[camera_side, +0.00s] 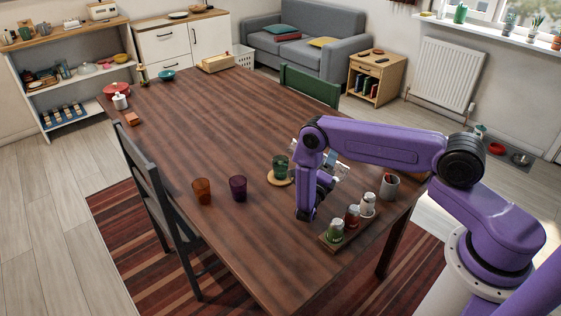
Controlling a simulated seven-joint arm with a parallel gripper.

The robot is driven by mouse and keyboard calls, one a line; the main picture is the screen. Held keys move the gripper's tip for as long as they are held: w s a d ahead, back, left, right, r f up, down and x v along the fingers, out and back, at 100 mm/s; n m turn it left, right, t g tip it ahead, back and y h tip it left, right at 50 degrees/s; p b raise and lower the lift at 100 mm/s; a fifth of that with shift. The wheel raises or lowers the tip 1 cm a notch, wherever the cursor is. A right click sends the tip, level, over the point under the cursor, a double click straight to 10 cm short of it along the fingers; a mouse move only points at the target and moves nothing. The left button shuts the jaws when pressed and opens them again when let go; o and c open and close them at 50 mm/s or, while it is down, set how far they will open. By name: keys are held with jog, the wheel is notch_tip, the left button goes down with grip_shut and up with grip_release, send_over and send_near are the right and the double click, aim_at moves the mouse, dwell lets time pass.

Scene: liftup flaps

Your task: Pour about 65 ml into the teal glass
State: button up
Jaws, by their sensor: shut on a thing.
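The teal glass (281,166) stands upright on a round wooden coaster (272,182) near the middle of the table's right part. My gripper (338,170) is just right of the glass, mostly hidden behind my purple wrist and forearm. It is shut on a pale thing that shows only in small pieces around my arm, so I cannot tell its shape, tilt or contents. No stream of liquid is visible, and the level in the teal glass is too small to read.
An amber glass (202,190) and a purple glass (238,188) stand left of the coaster. A wooden tray (325,243) with three jars and a grey cup (389,187) stand near the right edge. The table's far half (200,110) is mostly clear.

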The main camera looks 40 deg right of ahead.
jog(key=shift+w+m, duration=0.1)
jog(key=shift+m, duration=0.4)
dwell(1.5)
jog(key=shift+w+a+f+m+g, duration=0.15)
jog(key=shift+w+f+m+g, duration=0.1)
jog(key=shift+m, duration=0.35)
jog(key=shift+w+a+f+m+g, duration=0.15)
jog(key=shift+f+m+g, duration=0.1)
jog(key=shift+m, duration=0.35)
jog(key=m, duration=0.1)
jog(key=w+m, duration=0.1)
jog(key=a+r+m+g, duration=0.1)
jog(key=m, duration=0.1)
jog(key=shift+w, duration=0.25)
jog(key=shift+d+m+g, duration=0.1)
jog(key=shift+m+g, duration=0.3)
jog(key=shift+m, duration=0.4)
jog(key=shift+m+y, duration=0.4)
jog(key=shift+m, duration=0.6)
jog(key=shift+w+a+f+m+g+y, duration=0.15)
jog(key=shift+w+m+g+y, duration=0.1)
jog(key=shift+m, duration=0.7)
jog(key=shift+w+a+f+m+g+y, duration=0.15)
jog(key=shift+w+m+g, duration=0.1)
jog(key=shift+m, duration=0.7)
